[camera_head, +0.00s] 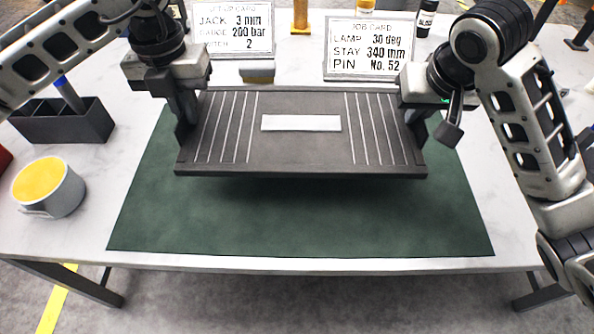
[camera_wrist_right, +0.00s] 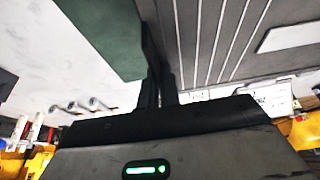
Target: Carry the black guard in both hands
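The black guard (camera_head: 300,160) is a wide dark panel with pale stripes near both ends and a white label in the middle. It is held level above the green mat (camera_head: 300,225), with a shadow below it. My left gripper (camera_head: 188,118) is shut on its left edge. My right gripper (camera_head: 425,112) is shut on its right edge. In the right wrist view the striped guard (camera_wrist_right: 215,35) meets the right fingers (camera_wrist_right: 157,75). The fingertips are partly hidden by the guard.
Two cards, the left (camera_head: 232,28) and the job card (camera_head: 368,48), stand behind the guard, near a black bottle (camera_head: 426,18).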

